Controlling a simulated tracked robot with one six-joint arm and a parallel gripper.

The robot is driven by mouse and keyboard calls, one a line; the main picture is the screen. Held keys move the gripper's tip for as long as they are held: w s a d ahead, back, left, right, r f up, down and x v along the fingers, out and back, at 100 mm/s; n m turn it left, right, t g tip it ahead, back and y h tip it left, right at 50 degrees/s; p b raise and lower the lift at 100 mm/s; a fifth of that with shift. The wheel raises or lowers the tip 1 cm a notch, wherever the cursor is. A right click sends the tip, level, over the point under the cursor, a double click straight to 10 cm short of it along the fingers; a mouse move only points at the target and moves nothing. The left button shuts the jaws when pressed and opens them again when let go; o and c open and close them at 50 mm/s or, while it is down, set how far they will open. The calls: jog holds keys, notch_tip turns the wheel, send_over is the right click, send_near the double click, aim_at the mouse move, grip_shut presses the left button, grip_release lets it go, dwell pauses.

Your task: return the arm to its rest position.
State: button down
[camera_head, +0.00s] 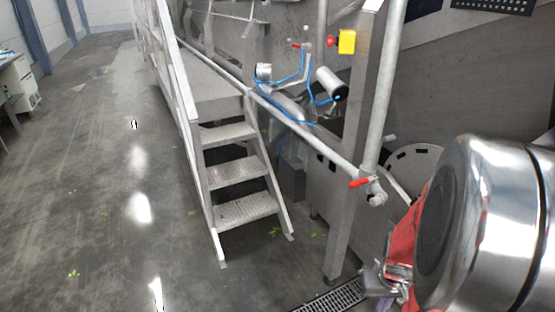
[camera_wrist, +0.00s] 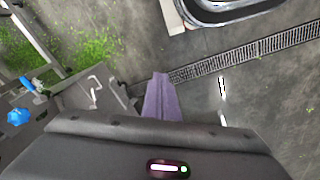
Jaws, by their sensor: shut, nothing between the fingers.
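My gripper (camera_wrist: 158,80) shows in the wrist view as purple-grey fingers pressed together, pointing away from the dark wrist housing at the bottom. Nothing is between the fingers. The fingers hang over the grey concrete floor, with a drain grate beyond them. In the head view my gripper (camera_head: 376,285) is partly visible at the lower right, beside my large shiny arm link, which hides much of the right side.
Metal steps (camera_head: 236,170) with railings stand at the middle. A steel post (camera_head: 356,150) carries a yellow box (camera_head: 347,42) and a red-handled valve (camera_head: 361,182). The drain grate (camera_head: 334,298) runs along the floor. Scattered greens (camera_wrist: 90,52) lie at left. Open floor (camera_head: 90,190) extends left.

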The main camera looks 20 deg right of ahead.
jog(key=w+a+r+n+t, duration=0.2)
jog(key=a+r, duration=0.9)
jog(key=a, duration=0.1)
jog(key=w+a+r+n+t+y, duration=0.1)
jog(key=w+a+r+n+t, duration=0.1)
jog(key=a+r, duration=0.9)
jog(key=shift+a+r+n+t, duration=0.2)
jog(key=shift+a+n+t, duration=0.3)
jog(key=shift+a, duration=0.45)
